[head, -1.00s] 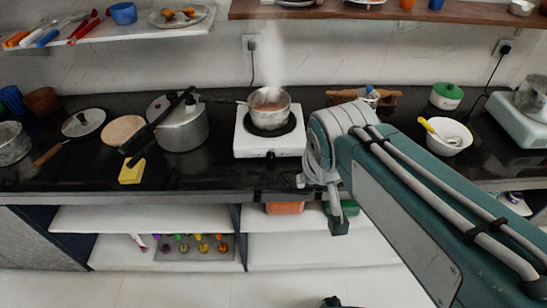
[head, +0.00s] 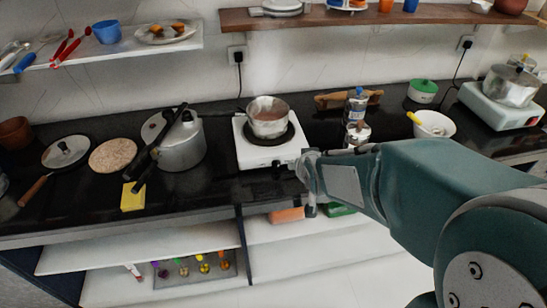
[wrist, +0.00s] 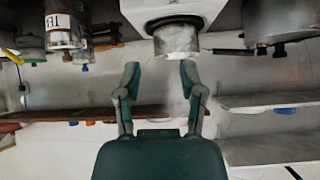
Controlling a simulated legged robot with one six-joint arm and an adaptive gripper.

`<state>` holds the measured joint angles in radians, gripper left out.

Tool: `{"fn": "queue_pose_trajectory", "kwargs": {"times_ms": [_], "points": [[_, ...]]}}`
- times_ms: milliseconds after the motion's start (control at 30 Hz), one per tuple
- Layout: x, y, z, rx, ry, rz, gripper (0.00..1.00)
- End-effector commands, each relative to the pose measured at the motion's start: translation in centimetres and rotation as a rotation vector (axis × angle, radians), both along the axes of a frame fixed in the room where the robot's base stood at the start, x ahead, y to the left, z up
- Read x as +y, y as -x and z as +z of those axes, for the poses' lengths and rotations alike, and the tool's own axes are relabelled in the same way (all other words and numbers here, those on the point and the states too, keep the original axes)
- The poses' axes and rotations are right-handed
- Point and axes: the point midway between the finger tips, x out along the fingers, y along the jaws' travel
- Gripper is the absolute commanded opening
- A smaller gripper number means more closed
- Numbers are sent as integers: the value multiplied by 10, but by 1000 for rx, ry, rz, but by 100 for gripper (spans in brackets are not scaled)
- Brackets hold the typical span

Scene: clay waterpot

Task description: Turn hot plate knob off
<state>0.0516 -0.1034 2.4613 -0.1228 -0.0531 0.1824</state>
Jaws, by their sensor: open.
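The white hot plate (head: 243,150) stands on the black counter, with a steel pot (head: 268,118) on its dark burner. A small dark knob (head: 275,163) shows on its front face; its setting is too small to read. My gripper (head: 304,178) is at the right front corner of the hot plate, near the counter's front edge, its fingertips unclear there. In the upside-down wrist view, my gripper (wrist: 159,76) is open and empty, with two fingers apart. The hot plate (wrist: 145,20) and pot (wrist: 176,42) lie beyond the fingers; the knob is not discernible there.
A pressure cooker (head: 182,145) and yellow sponge (head: 132,197) are left of the hot plate. A bottle (head: 356,103) and a steel container (head: 357,134) stand close on its right. Shelves (head: 150,258) lie below the counter.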

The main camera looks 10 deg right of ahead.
Motion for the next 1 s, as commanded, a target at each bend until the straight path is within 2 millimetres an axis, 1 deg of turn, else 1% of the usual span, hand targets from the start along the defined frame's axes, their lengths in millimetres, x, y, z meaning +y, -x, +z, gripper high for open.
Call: {"fn": "queue_pose_trajectory", "kwargs": {"times_ms": [33,100,233,400,533,600,667,833,933,1000], "points": [[-1,-11,-15,-16,-10,-2,51],[-2,-25,-30,-54,-28,-1,51],[-3,-46,-59,-126,-69,5,51],[0,-64,-99,-217,-134,13,51],[5,-70,-125,-282,-188,19,51],[6,-71,-135,-311,-214,20,51],[7,-71,-140,-328,-229,23,51],[9,-75,-146,-350,-245,26,51],[10,-85,-149,-351,-245,26,51],[11,-96,-154,-350,-246,25,51]]}}
